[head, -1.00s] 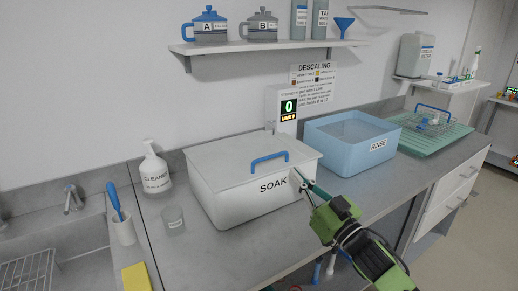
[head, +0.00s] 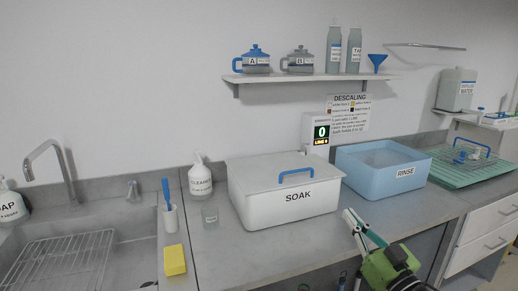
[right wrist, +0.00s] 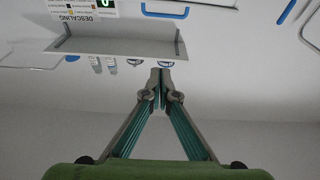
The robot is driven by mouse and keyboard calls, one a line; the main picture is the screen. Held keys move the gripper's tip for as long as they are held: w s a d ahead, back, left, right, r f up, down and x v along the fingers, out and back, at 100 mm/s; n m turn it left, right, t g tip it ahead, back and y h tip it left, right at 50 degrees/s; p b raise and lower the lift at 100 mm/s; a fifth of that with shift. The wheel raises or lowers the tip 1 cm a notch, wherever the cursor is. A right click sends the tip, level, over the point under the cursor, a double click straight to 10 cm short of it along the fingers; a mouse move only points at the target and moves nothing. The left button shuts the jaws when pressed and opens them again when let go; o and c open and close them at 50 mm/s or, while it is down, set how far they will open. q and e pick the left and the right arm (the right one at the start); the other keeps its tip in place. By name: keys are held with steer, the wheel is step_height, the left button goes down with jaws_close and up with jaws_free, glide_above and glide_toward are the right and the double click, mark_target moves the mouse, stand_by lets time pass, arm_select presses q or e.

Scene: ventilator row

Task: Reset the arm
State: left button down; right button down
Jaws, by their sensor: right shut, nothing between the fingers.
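My right gripper (head: 349,214) is shut and empty in the lower right of the head view, in front of the counter edge between the soak tub and the rinse tub. In the right wrist view its fingertips (right wrist: 161,82) meet, with nothing between them. The white SOAK tub (head: 290,211) stands on the counter with its lid (head: 260,172) on and a blue handle (head: 296,175) on top. The blue RINSE tub (head: 386,180) stands open to its right. My left gripper is not in view.
A wire basket (head: 473,153) sits on a green drainer (head: 450,174) at right. A wall shelf (head: 310,76) holds pots and bottles.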

steer(key=d+f+m+g+h, duration=0.1)
steer(key=d+f+g+h, duration=0.15)
steer(key=f, duration=1.15)
steer(key=d+f+m+g+h, duration=0.2)
steer(key=d+f+h, duration=0.15)
steer(key=f, duration=1.05)
steer(key=s+d+f+g, duration=0.1)
steer(key=s+f, duration=0.3)
steer(key=f, duration=0.4)
steer(key=s+f+g+h, duration=0.1)
steer(key=s+f+g, duration=0.1)
steer(key=s+f, duration=0.35)
steer(key=s+d+f+g, duration=0.1)
steer(key=s+f, duration=0.1)
steer(key=f, duration=0.7)
steer(key=s+a+f+g, duration=0.2)
steer(key=s+f, duration=0.6)
steer(key=s, duration=0.6)
steer(key=s+a+f+n+g, duration=0.1)
steer(key=s+a+f+g, duration=0.2)
steer(key=s+f, duration=0.5)
steer(key=s+a+f+g, duration=0.2)
steer(key=s+f+g, duration=0.3)
steer(key=s, duration=1.7)
step_height(320, 180, down, 4)
steer(key=shift+a+r, duration=0.25)
